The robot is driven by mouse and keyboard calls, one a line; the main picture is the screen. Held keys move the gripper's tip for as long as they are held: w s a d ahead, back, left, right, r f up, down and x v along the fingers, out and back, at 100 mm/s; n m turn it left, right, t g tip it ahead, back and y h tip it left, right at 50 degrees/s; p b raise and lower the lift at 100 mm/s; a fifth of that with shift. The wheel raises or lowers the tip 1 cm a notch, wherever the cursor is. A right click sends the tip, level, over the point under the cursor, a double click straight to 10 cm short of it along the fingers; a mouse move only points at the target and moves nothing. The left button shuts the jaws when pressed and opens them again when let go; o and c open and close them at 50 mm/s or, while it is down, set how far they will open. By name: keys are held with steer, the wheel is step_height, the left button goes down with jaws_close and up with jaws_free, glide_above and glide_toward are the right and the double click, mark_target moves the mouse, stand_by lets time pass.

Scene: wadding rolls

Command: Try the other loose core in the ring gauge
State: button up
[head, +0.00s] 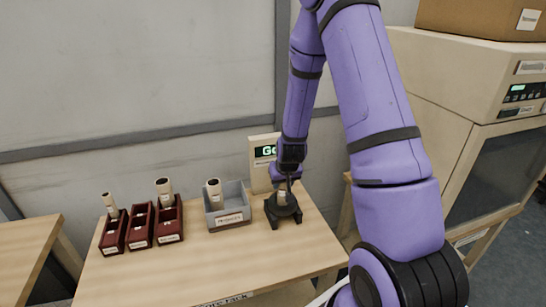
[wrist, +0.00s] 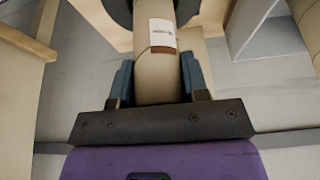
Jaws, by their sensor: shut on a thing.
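My gripper (head: 288,180) is shut on a tan core (head: 282,198) at the dark ring gauge (head: 284,213). In the wrist view the core (wrist: 157,70) lies between the two blue-grey fingers, with a white label and a brown band on it. Its far end meets the dark ring (wrist: 182,8) at the top of that view; how deep it sits cannot be told. Another core (head: 214,190) stands in the grey bin (head: 229,219), leaning slightly. The display (head: 265,152) behind the gauge shows green letters that look like "GO".
Three dark red bins stand at the left; the left bin (head: 113,240) and right bin (head: 169,228) each hold a leaning core, and the middle bin (head: 140,232) shows none. The front of the table (head: 210,270) is clear. A cream cabinet (head: 455,130) stands at the right.

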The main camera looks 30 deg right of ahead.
steer(key=o, duration=1.2)
steer(key=v, duration=1)
steer(key=shift+s+r, duration=0.15)
steer(key=shift+r, duration=0.15)
steer(key=s+a+r+n+y, duration=0.1)
steer(key=s+a+r, duration=0.3)
steer(key=r, duration=0.5)
steer(key=s+a+r+n, duration=0.1)
steer(key=s+a+r, duration=0.3)
steer(key=r, duration=0.4)
steer(key=s+a+r, duration=0.2)
steer(key=s+r, duration=0.2)
steer(key=s, duration=0.3)
steer(key=s+a+r+n+t, duration=0.1)
steer(key=s+a+r, duration=0.1)
steer(key=s+r, duration=0.3)
steer(key=s, duration=0.3)
steer(key=shift+s+n, duration=0.2)
steer(key=shift+n, duration=0.1)
